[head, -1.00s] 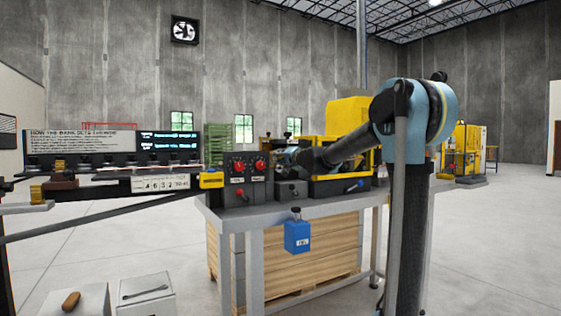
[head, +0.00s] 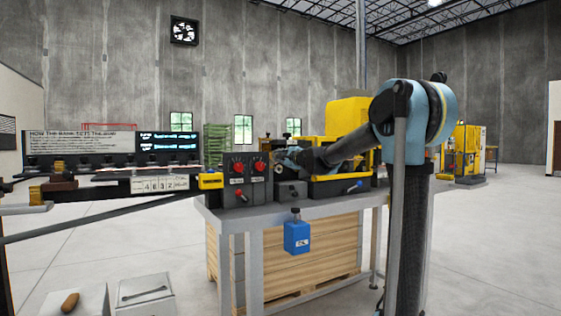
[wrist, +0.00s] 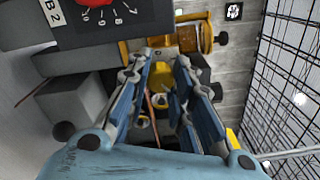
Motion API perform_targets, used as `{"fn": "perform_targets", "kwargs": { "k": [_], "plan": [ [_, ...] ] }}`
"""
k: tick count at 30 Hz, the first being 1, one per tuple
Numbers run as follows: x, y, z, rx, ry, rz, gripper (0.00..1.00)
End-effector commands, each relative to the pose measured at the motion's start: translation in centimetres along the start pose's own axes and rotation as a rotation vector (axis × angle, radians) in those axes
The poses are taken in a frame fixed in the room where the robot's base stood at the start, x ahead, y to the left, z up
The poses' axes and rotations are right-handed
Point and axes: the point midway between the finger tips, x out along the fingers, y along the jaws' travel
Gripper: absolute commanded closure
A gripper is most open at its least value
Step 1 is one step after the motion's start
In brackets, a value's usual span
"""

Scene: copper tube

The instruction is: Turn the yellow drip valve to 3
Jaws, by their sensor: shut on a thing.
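My gripper (wrist: 163,78) reaches in at the left end of the yellow machine on the bench, with its two blue fingers around a small yellow part (wrist: 162,74), which looks like the yellow drip valve. The fingers hide much of this part, and I cannot read a number or pointer on it. In the head view my gripper (head: 283,158) shows small and pale blue beside the black control box. The valve cannot be made out there.
A black control box (head: 233,189) with red knobs stands left of my gripper; its numbered dial (wrist: 103,22) shows at the wrist view's upper left. The yellow machine (head: 347,118) is on the grey bench (head: 330,207). A blue box (head: 297,237) hangs at the bench front.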

Motion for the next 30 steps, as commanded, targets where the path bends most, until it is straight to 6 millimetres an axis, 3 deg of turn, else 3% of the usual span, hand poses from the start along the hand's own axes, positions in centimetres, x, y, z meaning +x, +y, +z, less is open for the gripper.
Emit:
{"fn": "perform_targets", "kwargs": {
  "k": [18,30],
  "plan": [
    [-0.08,0.04,0.14,0.578,-0.004,0.003,1.0],
    [-0.04,-0.08,0.11,0.856,-0.003,0.003,1.0]
  ]
}}
